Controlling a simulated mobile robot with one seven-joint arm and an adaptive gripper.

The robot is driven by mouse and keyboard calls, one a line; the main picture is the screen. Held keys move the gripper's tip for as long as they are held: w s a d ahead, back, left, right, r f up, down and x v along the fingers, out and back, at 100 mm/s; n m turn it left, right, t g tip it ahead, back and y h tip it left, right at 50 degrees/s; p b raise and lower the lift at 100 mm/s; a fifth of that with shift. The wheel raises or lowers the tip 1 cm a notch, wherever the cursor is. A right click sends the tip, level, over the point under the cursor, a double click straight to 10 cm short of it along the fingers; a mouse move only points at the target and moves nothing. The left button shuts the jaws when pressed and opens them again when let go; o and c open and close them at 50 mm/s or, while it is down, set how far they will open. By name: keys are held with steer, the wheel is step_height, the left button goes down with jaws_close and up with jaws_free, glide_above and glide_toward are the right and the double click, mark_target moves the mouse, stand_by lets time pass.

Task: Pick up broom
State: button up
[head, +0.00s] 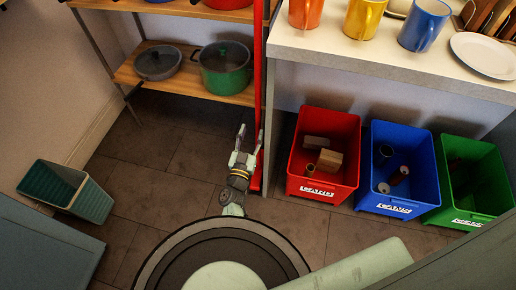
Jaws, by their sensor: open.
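The broom (261,80) is a tall, thin red shape in the head view, standing upright between the wooden shelf and the counter's left end. Its lower end reaches the floor near my gripper; bristles cannot be made out. My gripper (249,138) is open, low over the floor, just left of and overlapping the broom's lower part. One fingertip lies in front of the red, so I cannot tell if they touch. The gripper holds nothing that I can see.
A wooden shelf (185,80) with a grey pot (158,63) and green pot (225,68) stands behind. Red (300,185), blue (398,205) and green (466,212) bins stand right, under the counter (385,62). A teal bin (62,192) is left, with clear floor between.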

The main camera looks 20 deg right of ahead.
mark_target(257, 119)
steer(key=x, duration=0.3)
steer(key=shift+w+d+b, duration=0.1)
steer(key=shift+b, duration=0.25)
steer(key=x, duration=0.1)
steer(key=b+x, duration=0.2)
steer(key=x, duration=0.1)
steer(key=shift+d+f, duration=0.25)
steer(key=shift+w+d+r, duration=0.15)
steer(key=shift+w+d, duration=0.1)
steer(key=shift+w, duration=0.2)
steer(key=shift+c, duration=0.5)
jaws_close()
steer(key=shift+r, duration=0.15)
